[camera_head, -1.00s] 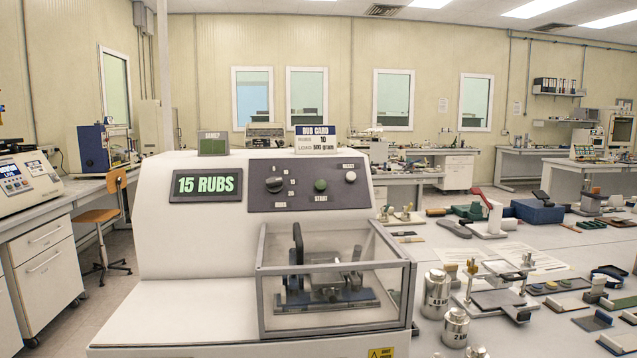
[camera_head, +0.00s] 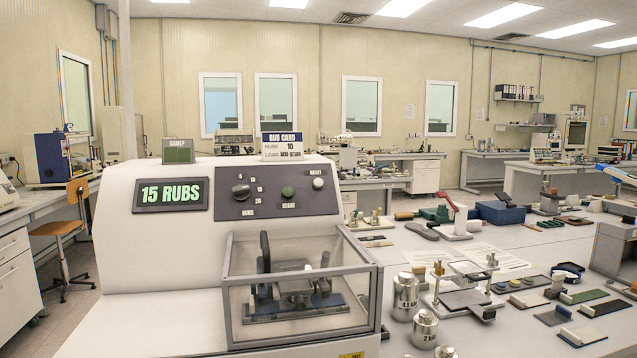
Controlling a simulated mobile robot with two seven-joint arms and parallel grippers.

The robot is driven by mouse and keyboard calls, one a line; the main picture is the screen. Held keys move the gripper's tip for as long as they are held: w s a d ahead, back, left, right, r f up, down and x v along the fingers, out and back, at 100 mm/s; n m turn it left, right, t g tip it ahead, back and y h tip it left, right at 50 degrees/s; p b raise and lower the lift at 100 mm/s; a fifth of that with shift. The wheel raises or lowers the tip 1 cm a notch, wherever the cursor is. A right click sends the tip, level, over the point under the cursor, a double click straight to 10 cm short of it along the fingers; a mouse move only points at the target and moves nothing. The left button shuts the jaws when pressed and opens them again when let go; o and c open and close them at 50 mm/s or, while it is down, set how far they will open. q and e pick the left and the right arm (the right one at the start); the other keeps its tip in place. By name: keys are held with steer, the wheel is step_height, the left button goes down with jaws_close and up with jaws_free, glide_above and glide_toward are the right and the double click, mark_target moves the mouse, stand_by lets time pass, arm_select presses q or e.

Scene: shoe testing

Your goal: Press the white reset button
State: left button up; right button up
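The white reset button (camera_head: 318,184) is a small round knob at the upper right of the dark control panel (camera_head: 262,208) on the rub testing machine (camera_head: 150,262). A green start button (camera_head: 288,192) and a black selector knob (camera_head: 241,191) sit to its left on the same panel. The machine's display (camera_head: 171,194) reads 15 RUBS. A card on top (camera_head: 282,146) is headed RUB CARD and shows 10 rubs and a 500 gram load. Neither of my grippers shows in the head view.
A clear guard box (camera_head: 300,290) covers the rubbing mechanism at the machine's front. Metal weights (camera_head: 405,297) and a small fixture (camera_head: 465,292) stand on the table to its right. An orange chair (camera_head: 66,235) is at the left.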

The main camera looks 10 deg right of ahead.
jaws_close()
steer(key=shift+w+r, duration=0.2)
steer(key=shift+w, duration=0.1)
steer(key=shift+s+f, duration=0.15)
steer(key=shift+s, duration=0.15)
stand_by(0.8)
